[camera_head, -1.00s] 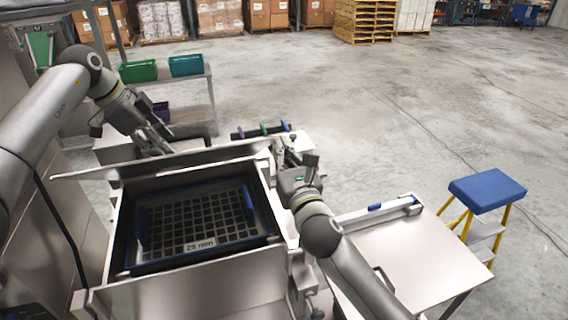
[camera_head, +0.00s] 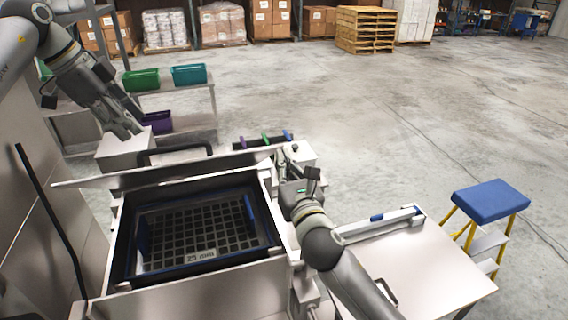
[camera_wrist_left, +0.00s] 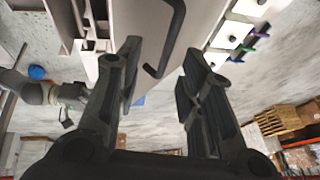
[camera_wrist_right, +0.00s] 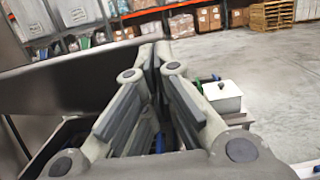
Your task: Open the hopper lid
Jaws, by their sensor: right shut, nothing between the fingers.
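The hopper (camera_head: 205,290) is uncovered, showing a dark grid with a "25 mm" label inside. Its metal lid (camera_head: 110,180) is raised at the back edge, seen nearly edge-on. The lid's black handle (camera_head: 180,152) sticks out on the far side; it also shows beyond the fingers in the left wrist view (camera_wrist_left: 172,42). My left gripper (camera_head: 128,130) is open and empty, up and left of the handle, apart from it. My right gripper (camera_wrist_right: 153,52) is shut and empty by the lid's right end; the lid (camera_wrist_right: 75,82) fills the left of the right wrist view. Contact there is unclear.
A metal table (camera_head: 425,270) stands right of the hopper, with a blue-topped step stool (camera_head: 490,196) beyond. A rack with green (camera_head: 141,79), teal (camera_head: 189,74) and purple (camera_head: 157,122) bins stands behind left.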

